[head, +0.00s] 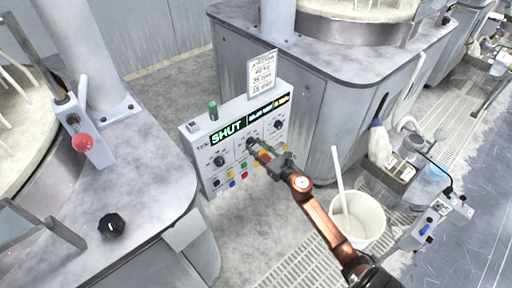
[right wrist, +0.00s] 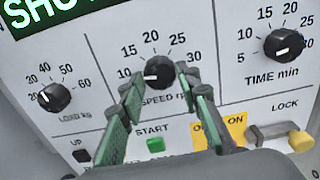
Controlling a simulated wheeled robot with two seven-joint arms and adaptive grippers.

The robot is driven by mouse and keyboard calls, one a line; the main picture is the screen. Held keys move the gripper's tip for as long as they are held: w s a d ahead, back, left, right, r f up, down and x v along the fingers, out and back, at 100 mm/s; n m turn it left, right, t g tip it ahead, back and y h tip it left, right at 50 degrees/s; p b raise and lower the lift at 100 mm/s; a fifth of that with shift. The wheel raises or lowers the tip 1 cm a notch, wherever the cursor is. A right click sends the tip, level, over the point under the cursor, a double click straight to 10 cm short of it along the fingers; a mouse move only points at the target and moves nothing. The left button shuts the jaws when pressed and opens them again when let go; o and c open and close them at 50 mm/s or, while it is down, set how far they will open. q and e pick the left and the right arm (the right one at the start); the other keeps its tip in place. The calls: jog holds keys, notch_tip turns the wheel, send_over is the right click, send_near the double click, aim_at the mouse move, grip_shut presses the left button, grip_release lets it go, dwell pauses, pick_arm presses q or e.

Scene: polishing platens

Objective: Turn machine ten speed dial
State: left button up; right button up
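The machine ten control panel (head: 240,150) is a white box labelled TEN, with a display (head: 227,132) reading SHUT. Its speed dial (right wrist: 159,72) is a black round knob in the middle, between the load dial (right wrist: 54,97) and the time dial (right wrist: 284,44). The white mark on the speed dial points left, near 10. My right gripper (right wrist: 162,80) is at the speed dial, with its green-padded fingers apart on either side of the knob; I cannot tell whether they touch it. In the head view, my right gripper (head: 258,150) partly covers the panel's middle. My left gripper is out of view.
Below the dials are a green START button (right wrist: 155,145), a yellow plate (right wrist: 220,130) partly behind a finger, and a LOCK lever (right wrist: 300,141). A white bucket (head: 358,222) with a stick stands right of my arm. Polishing machines stand left and behind.

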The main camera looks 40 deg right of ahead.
jog(key=c, duration=0.6)
jog(key=shift+c, duration=0.2)
